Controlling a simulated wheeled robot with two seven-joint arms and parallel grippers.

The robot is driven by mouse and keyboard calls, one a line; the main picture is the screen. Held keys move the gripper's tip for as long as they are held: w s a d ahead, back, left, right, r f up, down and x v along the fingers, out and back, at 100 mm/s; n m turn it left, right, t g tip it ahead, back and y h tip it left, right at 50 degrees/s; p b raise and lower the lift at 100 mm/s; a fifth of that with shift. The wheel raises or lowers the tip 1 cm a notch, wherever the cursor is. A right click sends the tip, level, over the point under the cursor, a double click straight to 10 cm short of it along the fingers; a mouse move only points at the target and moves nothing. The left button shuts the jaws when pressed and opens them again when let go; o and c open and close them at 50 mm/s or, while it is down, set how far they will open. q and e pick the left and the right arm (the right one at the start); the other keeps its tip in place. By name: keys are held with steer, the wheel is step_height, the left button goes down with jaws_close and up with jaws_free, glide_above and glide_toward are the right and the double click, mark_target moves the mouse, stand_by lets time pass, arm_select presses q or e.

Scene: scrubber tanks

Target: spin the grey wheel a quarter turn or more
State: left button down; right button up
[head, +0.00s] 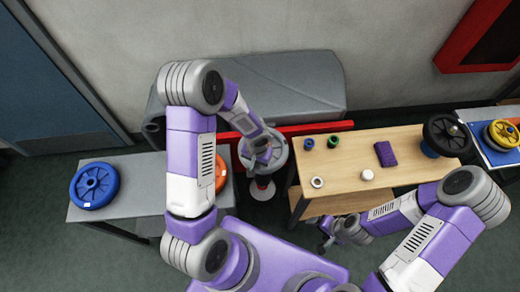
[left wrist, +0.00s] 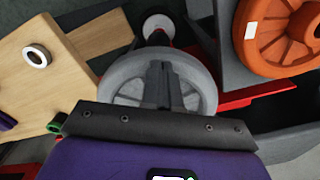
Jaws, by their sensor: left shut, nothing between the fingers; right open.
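The grey wheel (head: 282,152) is mounted at the red bar between the two tables in the head view. In the left wrist view the grey wheel (left wrist: 203,82) shows its pale rim and spokes, with part hidden behind my fingers. My left gripper (head: 263,152) is over the wheel, and its shut, empty fingers (left wrist: 158,82) lie across the wheel's middle and spokes in the left wrist view. I cannot tell whether they touch it. My right gripper (head: 325,237) is open beside the front of the wooden table, away from the wheel.
An orange wheel (left wrist: 275,35) is close by, on the grey table (head: 140,205) with a blue wheel (head: 94,186). The wooden table (head: 345,155) bears small rings, a white piece, a purple block (head: 385,153) and a black wheel (head: 447,134). A grey tank (head: 285,85) stands behind.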

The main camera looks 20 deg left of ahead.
mark_target(272, 167)
arm_select(q)
steer(key=shift+w+d, duration=0.1)
steer(key=shift+d, duration=0.45)
steer(key=shift+w+d+f+b, duration=0.1)
steer(key=shift+w+d+b, duration=0.2)
steer(key=shift+d, duration=0.25)
steer(key=shift+w+d+f+b, duration=0.15)
steer(key=shift+d+b, duration=0.15)
steer(key=shift+d, duration=0.2)
steer(key=shift+r, duration=0.1)
steer(key=shift+w+d, duration=0.65)
steer(key=shift+d, duration=0.2)
